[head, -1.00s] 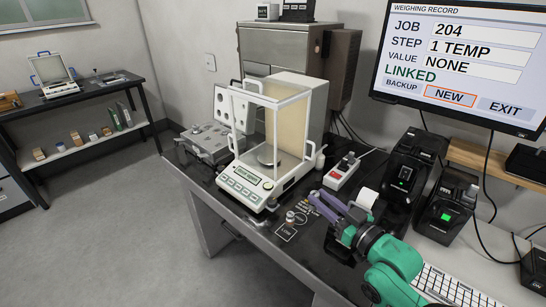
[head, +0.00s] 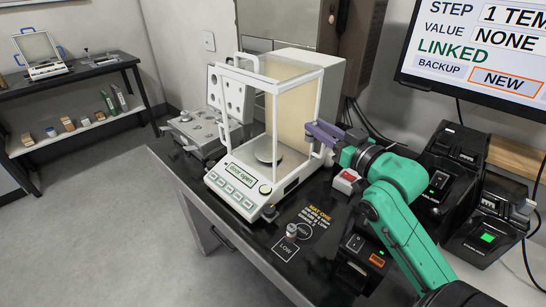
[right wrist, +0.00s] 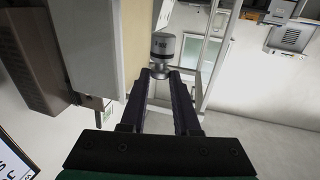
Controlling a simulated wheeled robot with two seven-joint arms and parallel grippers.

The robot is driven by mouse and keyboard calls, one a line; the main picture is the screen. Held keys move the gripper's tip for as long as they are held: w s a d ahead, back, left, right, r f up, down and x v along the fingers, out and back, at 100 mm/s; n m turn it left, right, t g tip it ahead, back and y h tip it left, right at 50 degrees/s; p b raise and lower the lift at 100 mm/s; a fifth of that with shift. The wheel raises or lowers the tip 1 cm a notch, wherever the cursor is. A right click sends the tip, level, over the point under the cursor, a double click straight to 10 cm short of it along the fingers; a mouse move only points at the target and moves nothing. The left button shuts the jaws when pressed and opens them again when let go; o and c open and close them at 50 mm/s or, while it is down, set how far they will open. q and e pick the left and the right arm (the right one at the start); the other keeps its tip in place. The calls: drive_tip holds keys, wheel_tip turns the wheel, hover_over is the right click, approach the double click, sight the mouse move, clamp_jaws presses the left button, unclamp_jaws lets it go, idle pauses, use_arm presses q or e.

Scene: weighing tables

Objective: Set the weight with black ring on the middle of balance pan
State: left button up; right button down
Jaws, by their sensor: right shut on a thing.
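The balance (head: 243,187) stands on the dark table, with a glass draft shield on it. Its round grey pan (head: 266,157) is inside and looks bare. My right gripper (head: 312,131) is up beside the shield's right side. In the right wrist view its fingers (right wrist: 159,73) are shut on the narrow knob of a grey metal weight (right wrist: 163,48), whose body points away from me. Another small weight (head: 291,231) stands on the marked mat. My left gripper is not in view.
A grey metal case (head: 200,130) with an open lid is left of the balance. White frame posts of the shield stand close to my right gripper.

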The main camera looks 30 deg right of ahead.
drive_tip(key=w+a+p, duration=0.2)
drive_tip(key=w, duration=0.5)
drive_tip(key=w+a+p, duration=0.2)
drive_tip(key=w+a, duration=0.1)
drive_tip(key=w, duration=0.4)
wheel_tip(320, 180, down, 11)
drive_tip(key=shift+s+d+f, duration=0.1)
drive_tip(key=shift+d, duration=0.05)
drive_tip(key=shift+f, duration=0.15)
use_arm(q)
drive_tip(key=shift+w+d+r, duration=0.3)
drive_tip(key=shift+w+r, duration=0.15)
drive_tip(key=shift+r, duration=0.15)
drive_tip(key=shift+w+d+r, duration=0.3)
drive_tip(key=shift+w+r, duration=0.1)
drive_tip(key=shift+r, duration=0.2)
use_arm(e)
drive_tip(key=c, duration=1.1)
unclamp_jaws()
drive_tip(key=shift+f, duration=0.15)
drive_tip(key=o, duration=0.5)
drive_tip(key=shift+c, duration=0.2)
